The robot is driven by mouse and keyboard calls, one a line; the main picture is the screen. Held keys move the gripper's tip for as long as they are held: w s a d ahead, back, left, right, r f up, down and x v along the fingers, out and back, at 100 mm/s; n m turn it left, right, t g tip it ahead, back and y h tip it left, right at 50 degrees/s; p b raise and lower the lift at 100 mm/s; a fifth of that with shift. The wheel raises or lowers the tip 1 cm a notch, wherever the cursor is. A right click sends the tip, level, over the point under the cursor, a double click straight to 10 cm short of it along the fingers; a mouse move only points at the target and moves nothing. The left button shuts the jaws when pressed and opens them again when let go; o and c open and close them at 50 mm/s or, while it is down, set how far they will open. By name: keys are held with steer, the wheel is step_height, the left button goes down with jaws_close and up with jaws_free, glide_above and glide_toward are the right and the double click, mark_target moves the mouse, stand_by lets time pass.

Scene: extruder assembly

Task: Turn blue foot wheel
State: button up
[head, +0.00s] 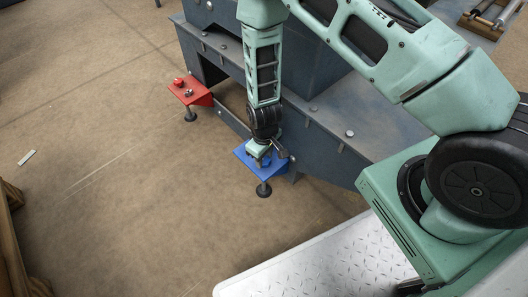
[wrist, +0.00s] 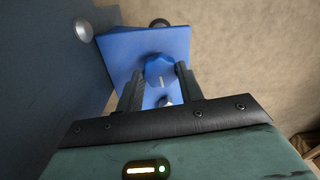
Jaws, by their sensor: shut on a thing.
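The blue foot bracket (head: 274,170) juts from the lower side of the grey machine, with a dark round foot pad (head: 264,190) under it. In the wrist view the blue foot wheel (wrist: 160,71) sits on top of the blue bracket (wrist: 120,45), with a pale slot mark on it. My gripper (wrist: 158,82) reaches down over the bracket with its two dark fingers on either side of the wheel, shut on it. In the head view my gripper (head: 261,155) hides most of the wheel.
A red foot bracket (head: 192,91) with a red wheel stands farther along the machine. The grey machine body (head: 345,125) rises beside my arm. A metal tread plate (head: 310,265) lies at the front. The brown floor to the left is mostly clear.

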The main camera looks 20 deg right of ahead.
steer(key=shift+r+n, duration=0.1)
steer(key=shift+n, duration=0.9)
steer(key=o, duration=0.8)
steer(key=shift+o, duration=0.2)
step_height(320, 180, up, 6)
steer(key=p, duration=0.5)
